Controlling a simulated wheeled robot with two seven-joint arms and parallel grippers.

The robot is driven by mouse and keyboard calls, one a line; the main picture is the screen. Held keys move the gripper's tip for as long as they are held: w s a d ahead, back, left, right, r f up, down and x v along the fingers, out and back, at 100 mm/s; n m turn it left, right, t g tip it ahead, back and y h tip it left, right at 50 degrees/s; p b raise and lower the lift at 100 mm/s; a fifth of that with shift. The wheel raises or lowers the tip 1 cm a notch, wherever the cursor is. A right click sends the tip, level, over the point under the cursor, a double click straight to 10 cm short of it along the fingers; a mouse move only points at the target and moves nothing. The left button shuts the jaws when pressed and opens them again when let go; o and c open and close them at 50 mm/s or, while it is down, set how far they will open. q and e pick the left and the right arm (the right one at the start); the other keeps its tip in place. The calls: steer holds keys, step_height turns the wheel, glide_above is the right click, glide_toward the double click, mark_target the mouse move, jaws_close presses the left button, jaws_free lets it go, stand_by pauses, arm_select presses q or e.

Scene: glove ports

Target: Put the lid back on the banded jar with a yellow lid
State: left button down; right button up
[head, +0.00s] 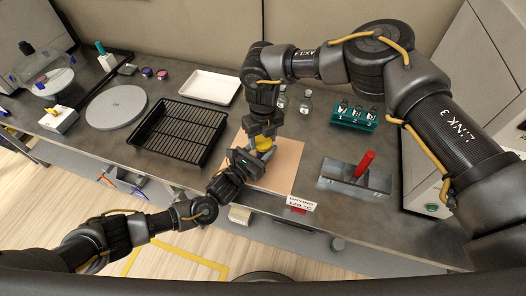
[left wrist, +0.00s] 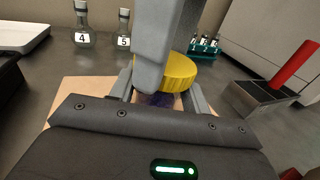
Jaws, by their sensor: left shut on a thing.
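The yellow lid (left wrist: 182,72) is ribbed and sits directly over the banded jar (left wrist: 158,99), of which only a small purple part shows between my left fingers. I cannot tell whether lid and jar touch. In the head view the yellow lid (head: 264,144) shows just under my right gripper (head: 262,136). My left gripper (head: 247,160) is shut on the jar from the front; its fingers also show in the left wrist view (left wrist: 160,95). My right gripper points down at the lid, a finger in front of it; whether it grips the lid is hidden.
A tan mat (head: 284,170) lies under the jar. A black rack (head: 178,132) and white tray (head: 208,87) are left, with a grey disc (head: 116,107) beyond. Small flasks (head: 305,102) and a green rack (head: 353,116) stand behind; a metal holder with a red handle (head: 355,178) is right.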

steer(key=c, duration=0.5)
steer(key=o, duration=1.1)
steer(key=shift+o, duration=0.2)
step_height(320, 180, up, 12)
arm_select(q)
steer(key=c, duration=0.6)
jaws_free()
